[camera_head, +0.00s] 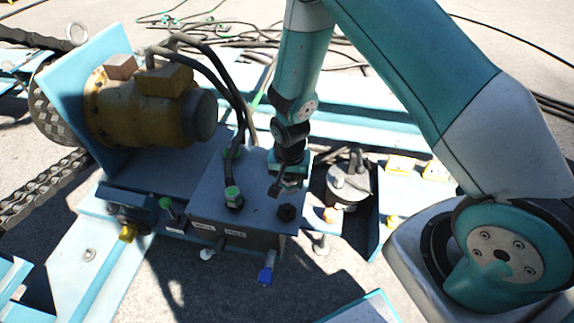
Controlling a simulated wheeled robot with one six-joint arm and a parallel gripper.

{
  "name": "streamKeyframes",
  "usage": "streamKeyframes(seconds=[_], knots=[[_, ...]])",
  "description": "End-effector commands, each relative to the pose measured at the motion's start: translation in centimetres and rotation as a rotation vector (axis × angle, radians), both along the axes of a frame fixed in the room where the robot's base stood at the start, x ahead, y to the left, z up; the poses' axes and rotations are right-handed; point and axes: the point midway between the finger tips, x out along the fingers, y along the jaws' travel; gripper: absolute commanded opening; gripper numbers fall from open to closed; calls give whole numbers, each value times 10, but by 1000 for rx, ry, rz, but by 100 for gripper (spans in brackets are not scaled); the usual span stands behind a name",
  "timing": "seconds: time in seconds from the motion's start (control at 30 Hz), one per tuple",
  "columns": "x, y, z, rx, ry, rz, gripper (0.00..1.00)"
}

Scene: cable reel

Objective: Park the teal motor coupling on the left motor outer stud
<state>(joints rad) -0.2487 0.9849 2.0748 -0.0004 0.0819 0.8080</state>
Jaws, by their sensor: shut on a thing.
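My gripper (284,182) reaches down over the right part of the dark steel box (215,200). It is shut on a small piece between its fingers; a teal tint (291,182) shows there, fitting the teal motor coupling, but the jaws mostly hide it. A black hex fitting (286,212) stands on the box top just in front of the gripper. Another green-ended fitting (166,203) sticks up left of the box. I cannot tell which fitting is the left motor outer stud.
A yellow motor (150,110) stands behind left, with black hoses (228,80) arching to the box. A blue-capped fitting (265,275) and a yellow one (126,233) stick out in front. A grey cylindrical unit (349,180) stands close right of the gripper.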

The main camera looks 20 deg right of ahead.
Motion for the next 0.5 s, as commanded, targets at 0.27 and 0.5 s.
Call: streamKeyframes(seconds=[0.27,0.5], knots=[[-5,9,-13,-1,-1,-68,20],[-5,8,-36,0,0,-69,20]])
